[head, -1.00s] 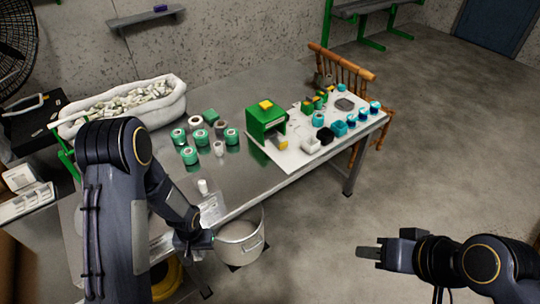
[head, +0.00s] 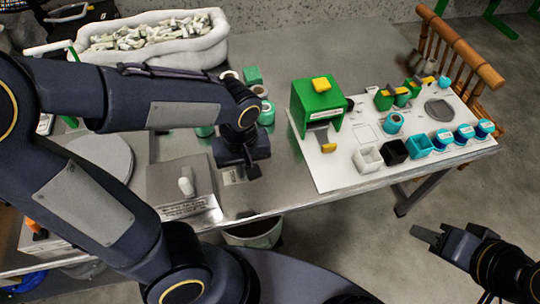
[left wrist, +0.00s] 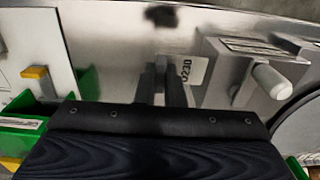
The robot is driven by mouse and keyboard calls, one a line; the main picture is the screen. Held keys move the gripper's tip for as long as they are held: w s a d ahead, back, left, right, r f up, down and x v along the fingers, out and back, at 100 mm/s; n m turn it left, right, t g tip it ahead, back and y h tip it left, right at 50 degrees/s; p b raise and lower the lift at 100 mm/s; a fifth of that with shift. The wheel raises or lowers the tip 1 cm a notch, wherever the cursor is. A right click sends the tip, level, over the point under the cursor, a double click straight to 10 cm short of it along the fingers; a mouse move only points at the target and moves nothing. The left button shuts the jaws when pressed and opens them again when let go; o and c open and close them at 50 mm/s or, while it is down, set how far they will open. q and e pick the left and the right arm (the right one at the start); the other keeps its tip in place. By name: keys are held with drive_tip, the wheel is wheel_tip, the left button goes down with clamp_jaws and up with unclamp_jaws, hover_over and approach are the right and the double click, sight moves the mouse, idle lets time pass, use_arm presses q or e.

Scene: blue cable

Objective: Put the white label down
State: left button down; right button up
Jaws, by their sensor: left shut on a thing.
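The white label (left wrist: 192,70), with printing on it, sits at the fingertips of my left gripper (left wrist: 166,75) in the left wrist view. The left gripper is shut on it, low over the metal table. In the head view the label (head: 232,176) shows just left of the left gripper (head: 250,172); whether it touches the table cannot be told. My right gripper (head: 425,236) is beyond the table's front edge at the lower right, apart from everything. Its finger gap is not clear.
A metal box with a white knob (head: 186,183) stands left of the label. A green device (head: 318,105) stands on a white board (head: 345,182) with several small containers. A long white bin (head: 205,50) is at the back. A pot (head: 254,232) sits below the front edge.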

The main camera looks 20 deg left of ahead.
use_arm(q)
drive_tip(key=shift+w+f, duration=0.1)
drive_tip(key=shift+w, duration=0.05)
drive_tip(key=w+d+f, duration=0.4)
drive_tip(key=w+d, duration=0.2)
drive_tip(key=w, duration=0.1)
drive_tip(key=b, duration=0.1)
hover_over(291, 174)
drive_tip(key=f, duration=0.4)
drive_tip(key=shift+s+a+f, duration=0.2)
drive_tip(key=shift+a+f, duration=0.1)
drive_tip(key=shift+f, duration=0.1)
drive_tip(key=shift+w+d+f, duration=0.2)
drive_tip(key=shift+f, duration=0.2)
wheel_tip(291, 174, down, 3)
drive_tip(key=shift+w+d+f+b, duration=0.1)
drive_tip(key=shift+b, duration=0.35)
drive_tip(key=shift+f, duration=0.15)
drive_tip(key=c, duration=1.5)
unclamp_jaws()
drive_tip(key=shift+c, duration=0.2)
